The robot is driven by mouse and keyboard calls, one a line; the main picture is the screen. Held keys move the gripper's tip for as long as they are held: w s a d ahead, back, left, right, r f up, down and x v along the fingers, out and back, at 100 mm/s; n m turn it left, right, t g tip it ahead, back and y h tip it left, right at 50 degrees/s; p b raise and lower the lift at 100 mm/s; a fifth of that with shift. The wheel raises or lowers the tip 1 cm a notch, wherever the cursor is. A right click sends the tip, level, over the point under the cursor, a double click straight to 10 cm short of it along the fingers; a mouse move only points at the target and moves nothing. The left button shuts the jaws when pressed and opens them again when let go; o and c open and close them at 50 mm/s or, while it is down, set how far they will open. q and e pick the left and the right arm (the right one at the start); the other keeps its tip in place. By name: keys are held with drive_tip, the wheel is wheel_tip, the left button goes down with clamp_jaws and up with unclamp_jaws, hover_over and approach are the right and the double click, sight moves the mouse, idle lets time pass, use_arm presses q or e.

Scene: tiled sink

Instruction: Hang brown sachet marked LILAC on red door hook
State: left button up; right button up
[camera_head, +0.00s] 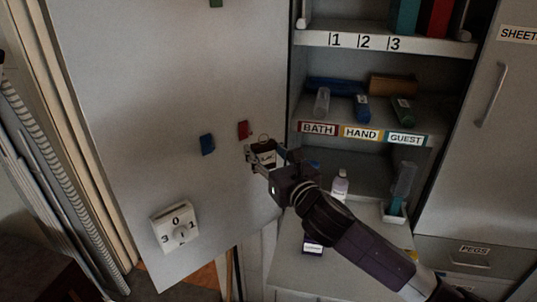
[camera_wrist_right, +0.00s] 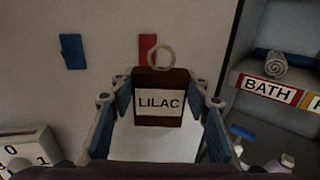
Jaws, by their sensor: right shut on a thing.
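The brown sachet (camera_wrist_right: 160,84) with a white LILAC label is between the fingers of my right gripper (camera_wrist_right: 160,122), which is shut on it. Its ring (camera_wrist_right: 162,57) stands up on top and, in the right wrist view, overlaps the lower part of the red hook (camera_wrist_right: 147,44). I cannot tell whether the ring touches the hook. In the head view, the sachet (camera_head: 264,157) and right gripper (camera_head: 262,160) are just below and right of the red hook (camera_head: 243,130) on the grey door. My left gripper is not in view.
A blue hook (camera_head: 207,144) is left of the red one on the open door (camera_head: 120,110). A dial box (camera_head: 175,226) sits lower on the door. Shelves labelled BATH (camera_head: 318,129), HAND and GUEST are at right, with a bottle (camera_head: 340,186) below them.

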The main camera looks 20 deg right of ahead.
sight(246, 142)
drive_tip(key=shift+w+a+f, duration=0.15)
drive_tip(key=shift+w+a, duration=0.15)
drive_tip(key=shift+w, duration=0.5)
drive_tip(key=shift+w+a+f+b, duration=0.1)
drive_tip(key=shift+w+a+b, duration=0.3)
drive_tip(key=shift+w, duration=0.3)
drive_tip(key=shift+w+a+b, duration=0.15)
drive_tip(key=shift+w+b, duration=0.35)
drive_tip(key=shift+w, duration=0.2)
drive_tip(key=shift+w+a+f+p, duration=0.15)
drive_tip(key=shift+w+f+p, duration=0.05)
drive_tip(key=shift+w+p, duration=0.2)
drive_tip(key=shift+f, duration=0.15)
drive_tip(key=shift+f, duration=0.25)
drive_tip(key=o, duration=0.9)
drive_tip(key=shift+o, duration=1.4)
drive_tip(key=shift+w+a, duration=0.1)
drive_tip(key=shift+w, duration=0.2)
drive_tip(key=shift+s+r, duration=0.15)
drive_tip(key=shift+s, duration=0.1)
